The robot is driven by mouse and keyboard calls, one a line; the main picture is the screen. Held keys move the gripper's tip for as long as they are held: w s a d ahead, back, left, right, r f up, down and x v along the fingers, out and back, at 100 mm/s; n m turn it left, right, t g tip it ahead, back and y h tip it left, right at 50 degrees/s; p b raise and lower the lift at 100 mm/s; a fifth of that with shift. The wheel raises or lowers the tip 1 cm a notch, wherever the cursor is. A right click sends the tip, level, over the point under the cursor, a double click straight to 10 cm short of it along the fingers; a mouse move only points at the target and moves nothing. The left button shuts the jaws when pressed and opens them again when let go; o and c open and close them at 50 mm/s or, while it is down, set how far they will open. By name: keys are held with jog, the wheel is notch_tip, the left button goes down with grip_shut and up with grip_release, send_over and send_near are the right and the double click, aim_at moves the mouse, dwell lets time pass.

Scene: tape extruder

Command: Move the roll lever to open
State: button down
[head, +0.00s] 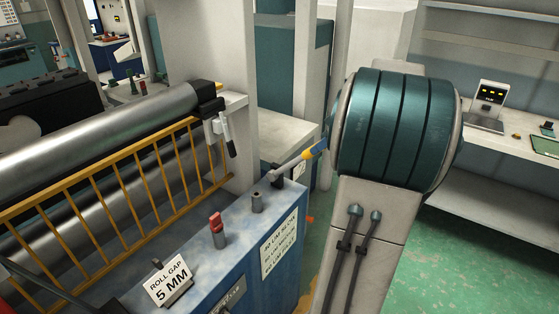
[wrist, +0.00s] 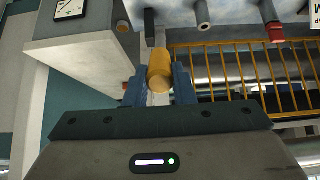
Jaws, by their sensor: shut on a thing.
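The roll lever is a grey metal bar with a yellow handle (head: 308,154). It slants up to the right from a pivot on the far end of the blue control box (head: 205,262). In the wrist view the yellow handle (wrist: 160,68) sits between the two blue fingers of my gripper (wrist: 159,88). My gripper is shut on the handle. In the head view most of my gripper is hidden behind my arm; only a bit of blue finger shows beside the handle.
A red-capped lever (head: 217,227) and a short grey post (head: 257,203) stand on the box top. A yellow guard rail (head: 125,185) fronts the metal rollers at left. A bench (head: 490,140) stands at right.

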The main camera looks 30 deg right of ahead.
jog(key=s+f+b, duration=0.1)
jog(key=s+d+f+b, duration=0.1)
jog(key=shift+s+f+b, duration=0.15)
jog(key=shift+f+b, duration=0.1)
jog(key=shift+b, duration=0.05)
dwell(0.4)
jog(key=shift+s+d+f+b, duration=0.2)
jog(key=shift+s+f+b, duration=0.2)
jog(key=shift+f+b, duration=0.45)
jog(key=c, duration=1.1)
grip_release()
jog(key=shift+r, duration=0.25)
jog(key=shift+c, duration=0.2)
jog(key=shift+r, duration=0.1)
